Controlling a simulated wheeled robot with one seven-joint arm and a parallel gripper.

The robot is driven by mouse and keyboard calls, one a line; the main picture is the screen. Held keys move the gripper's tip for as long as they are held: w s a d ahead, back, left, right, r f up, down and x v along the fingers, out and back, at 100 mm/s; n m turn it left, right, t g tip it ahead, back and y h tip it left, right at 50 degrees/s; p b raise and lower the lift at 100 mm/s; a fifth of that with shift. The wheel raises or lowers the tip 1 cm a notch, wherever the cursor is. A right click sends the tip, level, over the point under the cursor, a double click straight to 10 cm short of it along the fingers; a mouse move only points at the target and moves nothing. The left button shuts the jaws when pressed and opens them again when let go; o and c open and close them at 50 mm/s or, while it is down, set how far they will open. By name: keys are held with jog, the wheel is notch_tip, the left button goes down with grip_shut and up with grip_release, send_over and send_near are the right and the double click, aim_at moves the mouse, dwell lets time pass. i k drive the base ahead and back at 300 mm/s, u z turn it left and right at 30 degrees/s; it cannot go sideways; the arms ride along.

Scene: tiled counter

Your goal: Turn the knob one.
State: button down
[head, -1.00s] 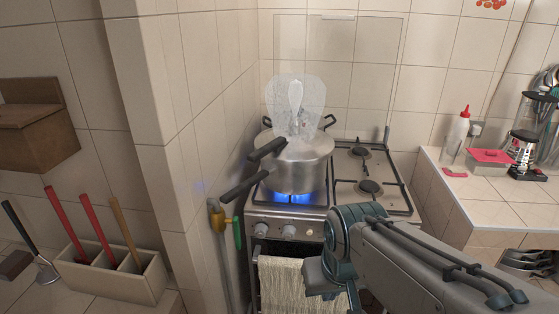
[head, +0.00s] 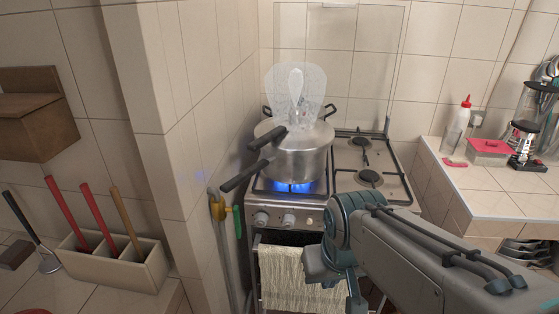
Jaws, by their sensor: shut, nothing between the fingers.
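The stove (head: 330,192) stands against the tiled back wall. On its front panel are two round knobs, a left knob (head: 261,218) and a middle knob (head: 289,219), with a smaller part near the panel's right end. I cannot tell which one is knob one. A blue flame (head: 297,186) burns under a steaming metal pot (head: 301,160). My arm comes in from the lower right, and its forward joint is in front of the stove's right side. It hides part of the stove front. My gripper's fingers do not show.
A towel (head: 282,277) hangs on the oven front. A wall corner stands close at the left, and a counter (head: 490,190) is at the right.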

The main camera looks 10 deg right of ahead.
aim_at(291, 219)
jog(key=k, duration=0.5)
jog(key=z, duration=1.4)
jog(key=i, duration=0.85)
jog(key=u, duration=2.05)
